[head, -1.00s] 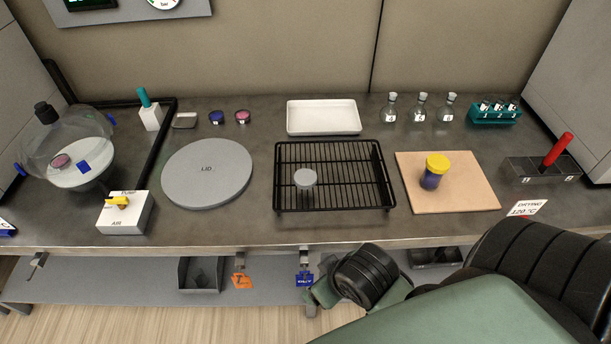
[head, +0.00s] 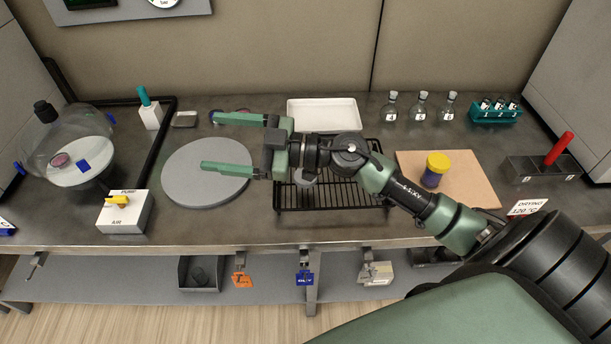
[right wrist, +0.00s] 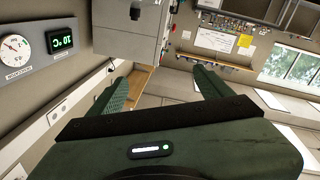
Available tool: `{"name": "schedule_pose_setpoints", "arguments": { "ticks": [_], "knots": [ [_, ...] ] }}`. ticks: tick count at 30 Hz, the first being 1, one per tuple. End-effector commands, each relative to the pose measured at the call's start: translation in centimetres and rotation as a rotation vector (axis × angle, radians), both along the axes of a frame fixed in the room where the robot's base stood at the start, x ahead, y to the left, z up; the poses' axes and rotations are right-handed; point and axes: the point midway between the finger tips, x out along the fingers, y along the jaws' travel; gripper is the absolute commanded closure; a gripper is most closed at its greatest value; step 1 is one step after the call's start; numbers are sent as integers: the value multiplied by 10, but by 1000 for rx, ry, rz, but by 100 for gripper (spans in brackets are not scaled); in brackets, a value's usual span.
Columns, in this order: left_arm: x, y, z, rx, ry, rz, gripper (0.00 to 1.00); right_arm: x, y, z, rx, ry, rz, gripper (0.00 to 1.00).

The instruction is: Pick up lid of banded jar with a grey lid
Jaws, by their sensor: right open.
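A small round grey-topped thing (head: 305,180) sits on the black wire rack (head: 330,207), partly hidden by my right arm; I cannot make out any bands on it. A jar with a yellow lid (head: 436,166) and dark blue body stands on the tan board. My right gripper (head: 208,142) is open and empty, pointing left above the large grey disc (head: 205,190), left of the rack. In the right wrist view its two fingers (right wrist: 160,88) are apart with nothing between them. My left gripper is not in view.
Two small coloured dishes are mostly hidden behind my right gripper. A white tray (head: 293,108) and several flasks (head: 420,112) stand at the back. A glass vessel (head: 65,150) and a pump box (head: 124,214) are at left.

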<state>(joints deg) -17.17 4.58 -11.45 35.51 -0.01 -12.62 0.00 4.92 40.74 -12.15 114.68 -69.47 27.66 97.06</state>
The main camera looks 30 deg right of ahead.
Motion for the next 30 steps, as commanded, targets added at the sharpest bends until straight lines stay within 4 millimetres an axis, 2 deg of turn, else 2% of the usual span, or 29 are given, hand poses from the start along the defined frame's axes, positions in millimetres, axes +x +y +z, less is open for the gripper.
{"name": "schedule_pose_setpoints", "arguments": {
  "ticks": [2,4,7,9,12,15,19,30],
  "knots": [
    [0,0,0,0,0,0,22,-1,-9,-27,-162,115,98,20],
    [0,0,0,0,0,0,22,-3,-30,-57,-309,263,139,20],
    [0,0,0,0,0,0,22,-6,-81,-92,-503,502,116,20],
    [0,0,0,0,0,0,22,-10,-121,-108,-610,660,54,20],
    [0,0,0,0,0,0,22,-17,-172,-118,-711,840,-52,20],
    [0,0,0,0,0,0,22,-23,-203,-120,-762,952,-132,20],
    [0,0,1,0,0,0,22,-26,-215,-126,-782,1006,-171,20],
    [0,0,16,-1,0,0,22,-15,-197,-166,-779,1007,-166,20]
  ]
}}
